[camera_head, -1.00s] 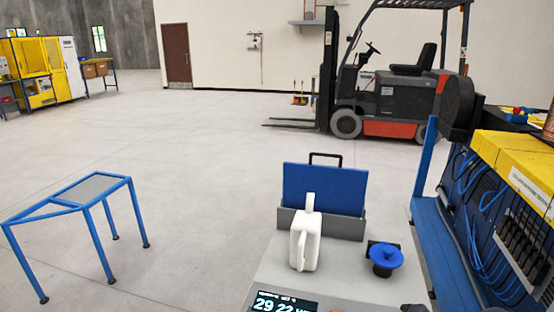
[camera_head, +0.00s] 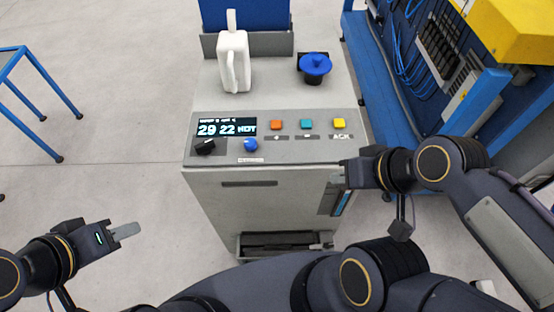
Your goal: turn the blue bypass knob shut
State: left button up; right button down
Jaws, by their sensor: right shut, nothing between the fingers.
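A small blue knob (camera_head: 250,145) sits on the sloped front panel of the grey console (camera_head: 215,185). A pale label lies just below it, too small to read. A black knob (camera_head: 205,148) is to its left, and a lit display (camera_head: 226,128) reading "29 22 HOT" is above. My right gripper (camera_head: 338,174) is shut and empty, at the console's right front edge, apart from the blue knob. My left gripper (camera_head: 126,231) is low at the left, clear of the console; its fingers overlap in view, so I cannot tell its opening.
Orange (camera_head: 277,125), teal (camera_head: 307,125) and yellow (camera_head: 340,123) buttons are right of the display. A white jug-like object (camera_head: 234,62) and a blue round-topped item (camera_head: 315,65) stand behind. A blue and yellow machine (camera_head: 425,50) stands at right.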

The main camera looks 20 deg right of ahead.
aim_at(250, 144)
jog(key=k+l+u, duration=0.1)
jog(key=u, duration=0.3)
jog(key=k+l+u, duration=0.1)
jog(key=u, duration=0.3)
jog(key=k+l+u, duration=0.15)
jog(key=u, duration=0.2)
